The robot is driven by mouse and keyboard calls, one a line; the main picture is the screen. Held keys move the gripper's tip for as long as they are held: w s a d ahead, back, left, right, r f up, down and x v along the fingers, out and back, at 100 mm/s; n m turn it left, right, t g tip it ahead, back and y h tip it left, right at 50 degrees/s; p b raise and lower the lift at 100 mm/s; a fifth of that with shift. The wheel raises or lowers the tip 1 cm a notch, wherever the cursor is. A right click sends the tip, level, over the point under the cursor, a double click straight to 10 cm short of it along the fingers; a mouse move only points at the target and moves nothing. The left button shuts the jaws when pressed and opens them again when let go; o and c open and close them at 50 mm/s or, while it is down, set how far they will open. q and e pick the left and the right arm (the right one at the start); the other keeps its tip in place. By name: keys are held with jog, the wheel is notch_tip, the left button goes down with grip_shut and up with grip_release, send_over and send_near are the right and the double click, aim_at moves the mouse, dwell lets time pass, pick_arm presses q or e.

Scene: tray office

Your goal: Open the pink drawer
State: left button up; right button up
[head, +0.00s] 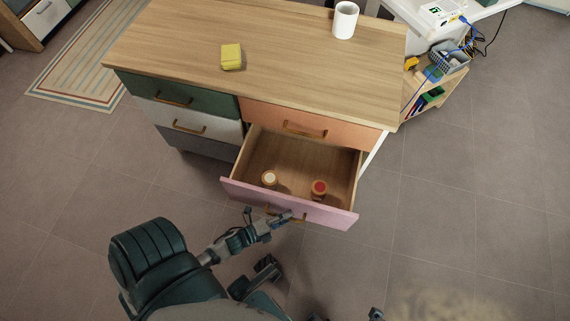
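The pink drawer (334,216) is pulled well out of the wooden-topped desk, below the orange drawer.
Two small jars stand in the pink drawer, one white-topped (269,178) and one red-topped (319,187). A yellow block (231,57) and a white mug (345,20) are on the desk top (300,75). The orange drawer (290,122) and green drawer (180,93) are shut.

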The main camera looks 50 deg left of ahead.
pick_arm(q)
jog(key=shift+r, duration=0.1)
jog(key=v, duration=1.2)
jog(key=shift+w, duration=0.1)
